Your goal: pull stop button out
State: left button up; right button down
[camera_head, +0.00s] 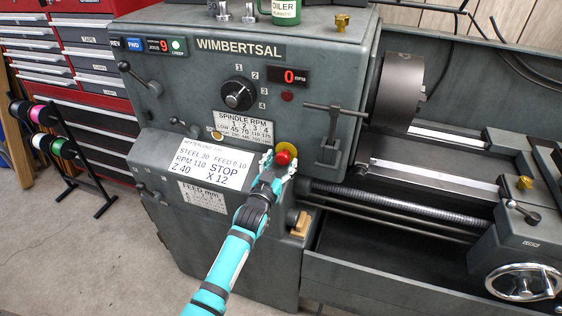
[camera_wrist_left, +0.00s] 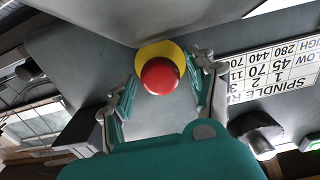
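The stop button (camera_head: 283,157) is a round red knob on a yellow disc (camera_head: 292,148), on the front of the grey lathe. In the left wrist view the red knob (camera_wrist_left: 160,76) sits in front of its yellow disc (camera_wrist_left: 158,50). My left gripper (camera_head: 277,162) is at the button, with its teal and grey fingers apart, one on each side of the knob. A gap shows between each finger and the knob in the wrist view, so the gripper looks open and not gripping. My right gripper is not in view.
Left of the button are a white note (camera_head: 210,160) and a spindle RPM plate (camera_head: 244,127). A lever (camera_head: 331,130) stands out from the panel to the right, near the chuck (camera_head: 398,88).

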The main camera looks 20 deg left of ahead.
pick_arm(q)
jog(key=shift+o, duration=0.3)
jog(key=s, duration=1.2)
jog(key=shift+a, duration=0.2)
jog(key=s+f+g, duration=0.3)
jog(key=s+f, duration=0.2)
jog(key=f, duration=0.6)
jog(key=s+d+f+m+g, duration=0.1)
jog(key=s+f+g, duration=0.3)
jog(key=f, duration=0.8)
jog(key=s+f+g, duration=0.2)
jog(key=s+f, duration=0.4)
jog(key=f, duration=0.5)
jog(key=s+a+f+g, duration=0.1)
jog(key=s+f+g, duration=0.1)
jog(key=s+f, duration=0.4)
jog(key=s+a+f+g, duration=0.1)
jog(key=s+f+g, duration=0.2)
jog(key=s, duration=1.2)
jog(key=s+a+f+m+g, duration=0.1)
jog(key=s+a+f+g, duration=0.1)
jog(key=s+f, duration=0.7)
jog(key=s+g, duration=0.1)
jog(key=s, duration=0.1)
jog(key=shift+s+y, duration=0.3)
jog(key=shift+s, duration=0.05)
jog(key=shift+a, duration=0.1)
